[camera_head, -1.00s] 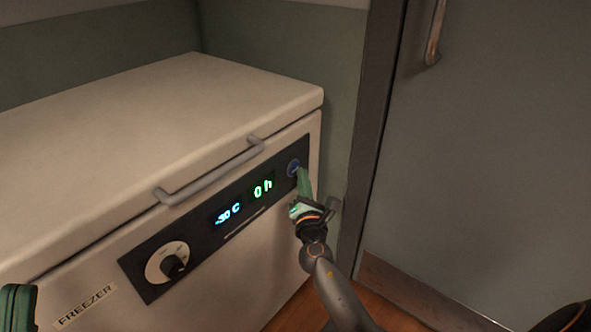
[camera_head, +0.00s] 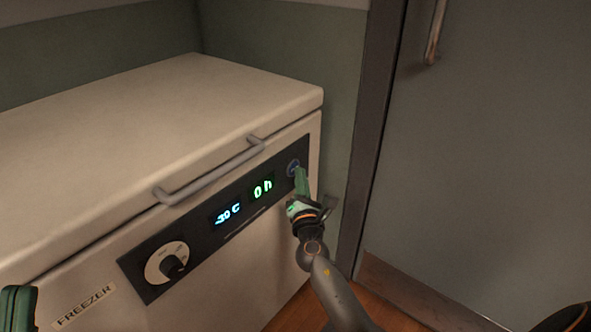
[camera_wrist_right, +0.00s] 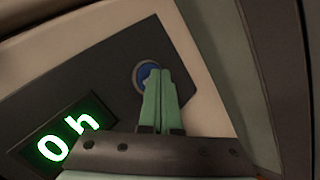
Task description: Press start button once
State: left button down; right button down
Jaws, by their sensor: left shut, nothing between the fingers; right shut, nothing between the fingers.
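The start button is a round blue button (camera_head: 293,168) at the right end of the dark control panel on the white freezer. In the right wrist view the button (camera_wrist_right: 147,74) has a pale ring, and my fingertips cover its lower right part. My right gripper (camera_head: 299,172) is shut and empty, with its green fingertips at the button. I cannot tell whether they touch it. The shut fingers also show in the right wrist view (camera_wrist_right: 159,76). My left gripper (camera_head: 18,292) shows only in part at the lower left edge, shut and empty, away from the panel.
The freezer (camera_head: 150,120) has a closed lid with a grey handle (camera_head: 212,176). The panel also holds a dial (camera_head: 168,263), a blue display (camera_head: 228,214) reading -30 C and a green display (camera_head: 263,189) reading 0 h. A grey door (camera_head: 480,150) stands to the right.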

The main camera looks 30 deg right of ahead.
jog(key=shift+s, duration=0.1)
dwell(0.3)
jog(key=shift+s+d, duration=0.3)
jog(key=shift+s, duration=0.35)
jog(key=shift+s+d+p, duration=0.2)
jog(key=shift+s+d, duration=0.15)
jog(key=shift+s, duration=0.4)
jog(key=shift+s+d+p, duration=0.2)
jog(key=shift+s+d, duration=0.1)
jog(key=shift+s, duration=0.5)
jog(key=shift+s+d+p, duration=0.2)
jog(key=shift+s+d, duration=0.15)
jog(key=shift+s, duration=0.4)
